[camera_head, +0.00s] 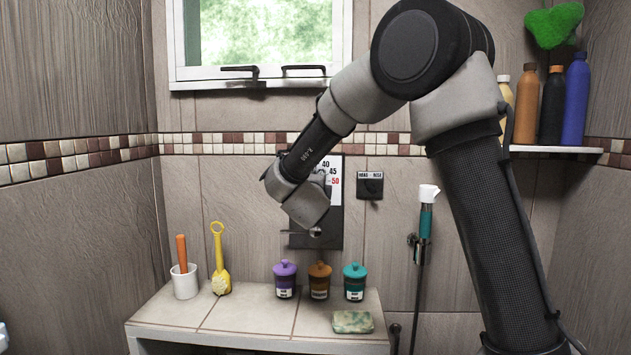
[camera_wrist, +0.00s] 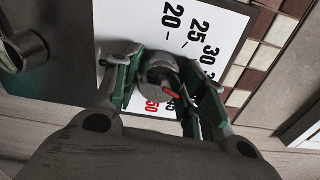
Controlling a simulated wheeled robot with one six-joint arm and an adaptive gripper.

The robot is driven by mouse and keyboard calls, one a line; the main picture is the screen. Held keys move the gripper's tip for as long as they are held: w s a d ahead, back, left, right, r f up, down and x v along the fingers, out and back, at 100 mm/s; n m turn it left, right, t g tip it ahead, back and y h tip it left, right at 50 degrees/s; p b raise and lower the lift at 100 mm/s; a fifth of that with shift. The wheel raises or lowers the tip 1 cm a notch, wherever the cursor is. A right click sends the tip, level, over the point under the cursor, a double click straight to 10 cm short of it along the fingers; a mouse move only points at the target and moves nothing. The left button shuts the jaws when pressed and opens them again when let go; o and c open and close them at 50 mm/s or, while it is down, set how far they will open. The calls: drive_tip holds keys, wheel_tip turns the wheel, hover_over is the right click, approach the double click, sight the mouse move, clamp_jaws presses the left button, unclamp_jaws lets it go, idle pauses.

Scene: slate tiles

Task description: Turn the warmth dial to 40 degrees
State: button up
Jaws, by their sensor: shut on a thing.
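The warmth dial (camera_wrist: 158,74) is a round dark grey knob with a red pointer mark, in front of a white scale with numbers (camera_wrist: 200,27). My gripper (camera_wrist: 163,82) is shut on the dial, one green-lined finger on each side. The red mark sits at the dial's lower right in the wrist view, near the high numbers beside the red 50. The fingers and knob hide part of the scale, so I cannot tell its exact reading. In the head view my wrist covers the dial; the scale (camera_head: 336,166) shows 40, 45 and a red 50.
A second knob (camera_wrist: 24,50) sits on the dark panel. A switch box (camera_head: 370,185) and a hand shower (camera_head: 427,212) are to the right. Purple (camera_head: 285,280), brown (camera_head: 319,281) and teal (camera_head: 355,282) jars and a sponge (camera_head: 352,322) stand on the ledge below.

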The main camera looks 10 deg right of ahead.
drive_tip(key=shift+a+r+m, duration=0.15)
drive_tip(key=shift+r+m, duration=0.15)
drive_tip(key=shift+m, duration=0.5)
drive_tip(key=o, duration=0.9)
drive_tip(key=shift+o, duration=0.7)
drive_tip(key=shift+f, duration=0.1)
drive_tip(key=v, duration=1.2)
